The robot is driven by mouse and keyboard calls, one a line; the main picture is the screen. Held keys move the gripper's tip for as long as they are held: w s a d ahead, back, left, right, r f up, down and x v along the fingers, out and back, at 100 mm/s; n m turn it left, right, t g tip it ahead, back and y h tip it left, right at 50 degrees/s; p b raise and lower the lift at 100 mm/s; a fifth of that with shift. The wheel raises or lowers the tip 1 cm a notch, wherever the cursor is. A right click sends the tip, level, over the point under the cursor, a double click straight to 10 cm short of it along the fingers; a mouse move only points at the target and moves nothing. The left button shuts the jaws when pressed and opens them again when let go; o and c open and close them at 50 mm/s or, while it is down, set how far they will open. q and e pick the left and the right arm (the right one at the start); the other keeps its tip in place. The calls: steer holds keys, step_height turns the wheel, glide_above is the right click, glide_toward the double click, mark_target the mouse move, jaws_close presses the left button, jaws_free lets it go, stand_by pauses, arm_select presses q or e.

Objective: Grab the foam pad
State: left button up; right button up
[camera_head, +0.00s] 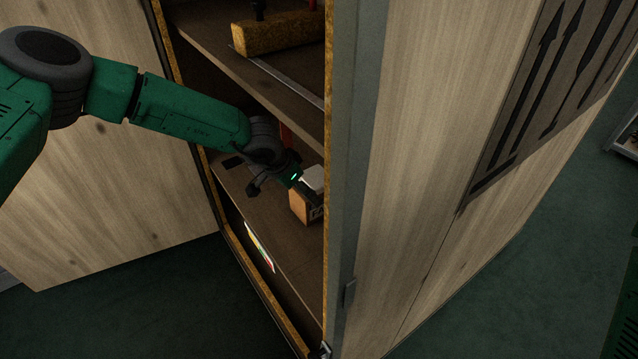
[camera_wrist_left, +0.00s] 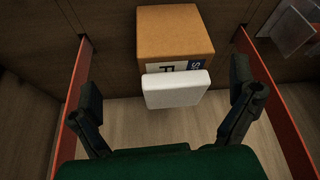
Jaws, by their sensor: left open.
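The foam pad looks like a small white block with rounded edges. In the left wrist view the foam pad (camera_wrist_left: 177,89) is centred ahead of my left gripper (camera_wrist_left: 168,108), between the lines of its two spread fingers. The fingers are open, with nothing between them touching the pad that I can see. The pad is in front of a brown box (camera_wrist_left: 174,32) with a printed label, partly covering that label. In the head view my left gripper (camera_head: 290,182) reaches into the cabinet, near the pad (camera_head: 314,178) and box (camera_head: 301,206). My right gripper is not in view.
The cabinet's shelf (camera_head: 254,205) has a shelf above (camera_head: 218,40) holding a yellowish-brown block (camera_head: 278,33). An open wooden door (camera_head: 110,190) stands left, and the side panel (camera_head: 430,150) hides the right interior. Red bars (camera_wrist_left: 72,105) flank the pad. Clear plastic pieces (camera_wrist_left: 290,30) are upper right.

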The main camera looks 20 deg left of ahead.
mark_target(314, 177)
arm_select(q)
steer(key=shift+w+d+f, duration=0.1)
steer(key=shift+w+d, duration=0.25)
steer(key=shift+w, duration=0.65)
steer(key=shift+w+a+f+b, duration=0.1)
steer(key=shift+w+a+b, duration=0.2)
steer(key=shift+w+b, duration=0.15)
steer(key=w+d, duration=0.1)
steer(key=w+d+b, duration=0.1)
steer(key=w, duration=0.1)
steer(key=shift+w+d+f+b, duration=0.2)
steer(key=shift+w+f+b, duration=0.1)
steer(key=shift+f, duration=0.1)
steer(key=shift+w+d, duration=0.1)
steer(key=shift+d, duration=0.2)
steer(key=shift+a, duration=0.25)
steer(key=shift+c, duration=1.3)
steer(key=shift+a+f, duration=0.1)
steer(key=shift+a, duration=0.1)
steer(key=c, duration=0.6)
steer(key=shift+a, duration=0.15)
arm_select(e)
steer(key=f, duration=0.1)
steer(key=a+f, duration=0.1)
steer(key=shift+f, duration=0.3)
